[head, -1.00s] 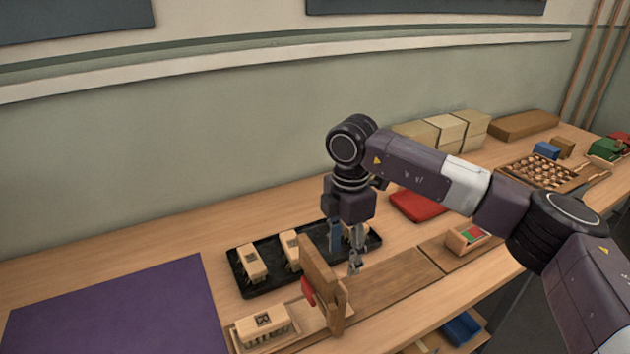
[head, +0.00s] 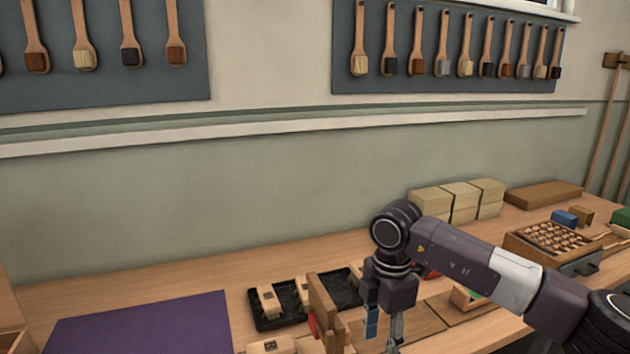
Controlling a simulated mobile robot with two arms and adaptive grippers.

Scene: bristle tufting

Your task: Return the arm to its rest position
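My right arm comes in from the right, and its gripper (head: 383,334) points down over the bench. Its two fingers, one with a blue face, stand apart with a gap between them. I see nothing held in the gap. The gripper is in front of the right end of a black tray (head: 277,322), just right of an upright wooden piece (head: 324,312). The tray holds small pale wooden blocks (head: 268,300); its right end is partly hidden by the gripper. My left gripper is not in view.
A purple mat (head: 140,325) lies at left. Stacked pale blocks (head: 475,200), a brown board (head: 543,194) and a crate of small round pieces (head: 552,238) stand at right. Brushes hang on the wall boards (head: 345,92). Bare bench (head: 200,275) lies behind the mat.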

